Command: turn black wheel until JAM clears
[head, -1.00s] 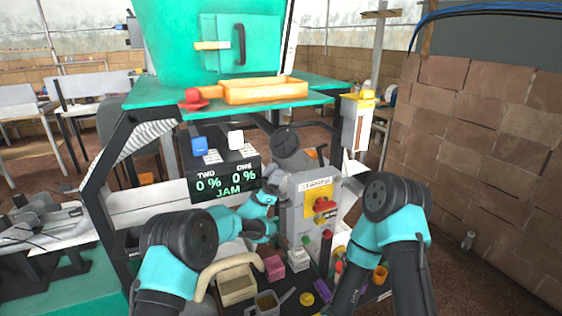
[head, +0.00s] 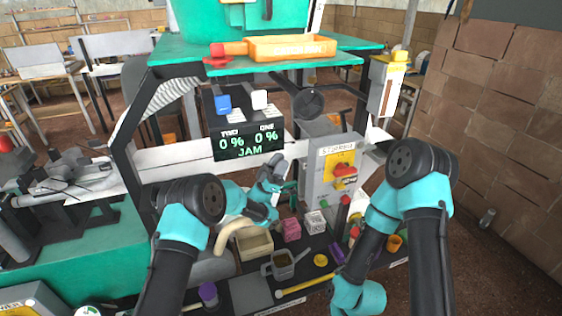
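The black wheel (head: 308,103) appears as a dark round disc below the green shelf, behind the grey control box. The display (head: 246,147) reads TWO 0%, ONE 0% and JAM. My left gripper (head: 275,180) is beside the left side of the grey control box, below the wheel and apart from it in the picture. Its fingers are small and partly blended with the background, so I cannot tell whether they are open. My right arm reaches down at the right, and its gripper is not visible.
The grey control box (head: 333,170) carries a red knob on a yellow plate. Below it are a beige bin (head: 254,243), a pink block (head: 291,230), a grey cup (head: 282,264) and a yellow-headed tool. An orange tray (head: 291,47) sits on the green shelf (head: 190,50).

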